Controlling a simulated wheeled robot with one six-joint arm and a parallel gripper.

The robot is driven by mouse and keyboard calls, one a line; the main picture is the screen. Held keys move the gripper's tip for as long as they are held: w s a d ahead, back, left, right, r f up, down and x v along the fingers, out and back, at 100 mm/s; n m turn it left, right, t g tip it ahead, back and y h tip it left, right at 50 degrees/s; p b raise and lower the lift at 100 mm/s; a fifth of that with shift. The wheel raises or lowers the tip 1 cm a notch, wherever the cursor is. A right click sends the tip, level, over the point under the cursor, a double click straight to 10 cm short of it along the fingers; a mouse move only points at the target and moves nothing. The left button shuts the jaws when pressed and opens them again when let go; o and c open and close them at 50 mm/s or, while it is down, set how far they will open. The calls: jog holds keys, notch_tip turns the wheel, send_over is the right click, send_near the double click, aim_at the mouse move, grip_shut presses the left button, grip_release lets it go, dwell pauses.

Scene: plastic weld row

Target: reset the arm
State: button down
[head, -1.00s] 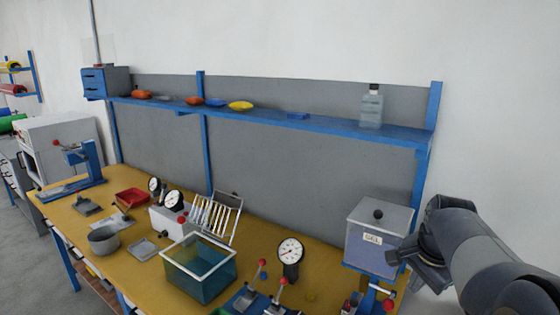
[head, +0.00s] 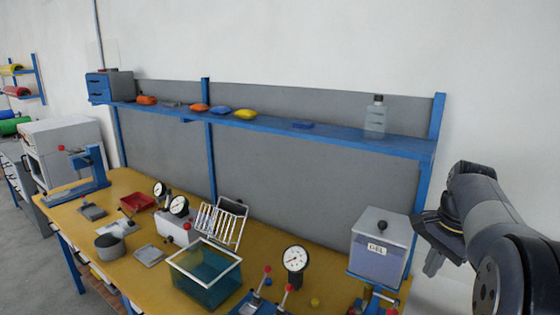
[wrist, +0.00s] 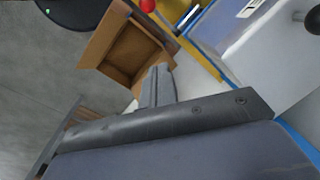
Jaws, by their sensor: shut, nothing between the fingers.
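My arm reaches in from the right edge of the head view, bent, with my gripper (head: 433,262) pointing down just right of the GEL box (head: 378,247). The fingers look together and hold nothing. In the wrist view my gripper (wrist: 158,85) shows its fingers close to each other, with an open brown cardboard box (wrist: 122,52) beyond them. The GEL box shows as a pale block at the right of the wrist view (wrist: 270,60). I cannot tell the exact gap between my gripper and the GEL box in the head view.
A yellow-topped bench (head: 140,262) holds a water tank (head: 205,275), a dial gauge (head: 295,258), a wire rack (head: 220,222) and red-knobbed clamps. A blue shelf (head: 340,139) above carries a clear bottle (head: 375,118) and coloured bags. Bare wall and free air lie above my arm.

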jog(key=shift+r, duration=0.35)
jog(key=shift+f, duration=0.15)
